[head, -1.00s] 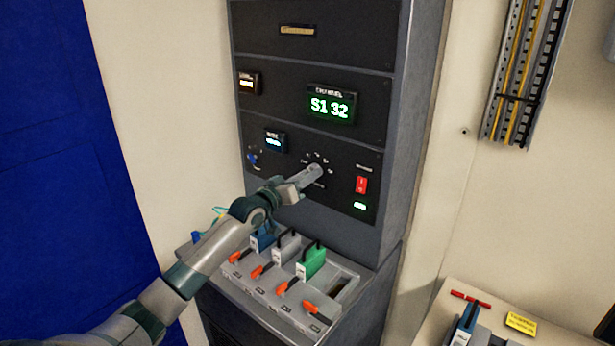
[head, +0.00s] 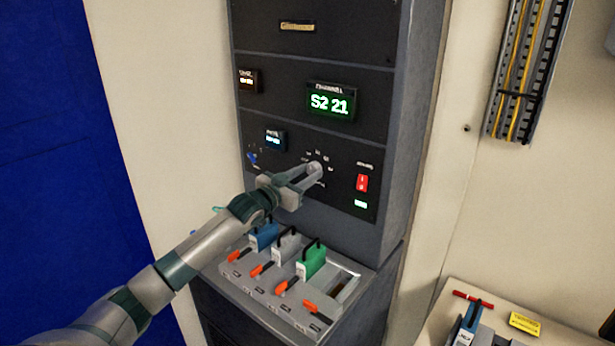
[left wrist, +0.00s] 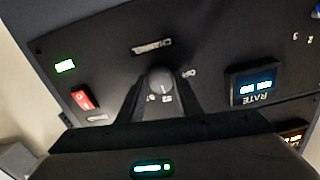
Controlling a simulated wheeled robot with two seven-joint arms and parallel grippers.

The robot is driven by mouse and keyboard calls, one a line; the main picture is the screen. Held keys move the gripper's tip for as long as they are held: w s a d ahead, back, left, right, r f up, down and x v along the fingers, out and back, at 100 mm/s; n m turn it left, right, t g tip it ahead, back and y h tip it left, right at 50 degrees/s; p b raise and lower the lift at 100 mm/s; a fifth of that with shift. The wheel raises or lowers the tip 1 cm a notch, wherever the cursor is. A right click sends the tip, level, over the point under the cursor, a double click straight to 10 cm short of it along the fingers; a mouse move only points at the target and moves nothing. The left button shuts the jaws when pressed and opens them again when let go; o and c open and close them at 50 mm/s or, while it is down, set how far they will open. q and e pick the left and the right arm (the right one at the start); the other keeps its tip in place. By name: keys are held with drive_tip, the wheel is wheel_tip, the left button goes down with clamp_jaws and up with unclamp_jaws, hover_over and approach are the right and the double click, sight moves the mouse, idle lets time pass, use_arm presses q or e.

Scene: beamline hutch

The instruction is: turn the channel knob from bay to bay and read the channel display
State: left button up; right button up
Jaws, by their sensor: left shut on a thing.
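The channel display (head: 331,102) on the dark rack panel reads "S2 21" in green. The channel knob (left wrist: 160,80) is a grey round knob with position marks around it, below the display. My left gripper (head: 312,176) reaches in from the left, and its fingers are shut on the knob. In the left wrist view the two fingers (left wrist: 160,97) lie on either side of the knob. The fingers partly cover the knob and some of its marks in the head view. My right gripper is not in view.
A red switch (head: 362,183) with a green light below sits right of the knob. A small rate display (head: 275,140) and a blue knob (head: 252,158) are to its left.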

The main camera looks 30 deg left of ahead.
use_arm(q)
drive_tip(key=shift+m, duration=0.7)
drive_tip(key=o, duration=1)
drive_tip(key=shift+o, duration=0.2)
drive_tip(key=shift+s, duration=0.15)
drive_tip(key=shift+s+f+b, duration=0.1)
drive_tip(key=shift+s+b, duration=0.3)
drive_tip(key=shift+s, duration=0.05)
drive_tip(key=s+a+b, duration=0.1)
drive_tip(key=s+b, duration=0.4)
drive_tip(key=s, duration=1.1)
drive_tip(key=shift+a, duration=0.2)
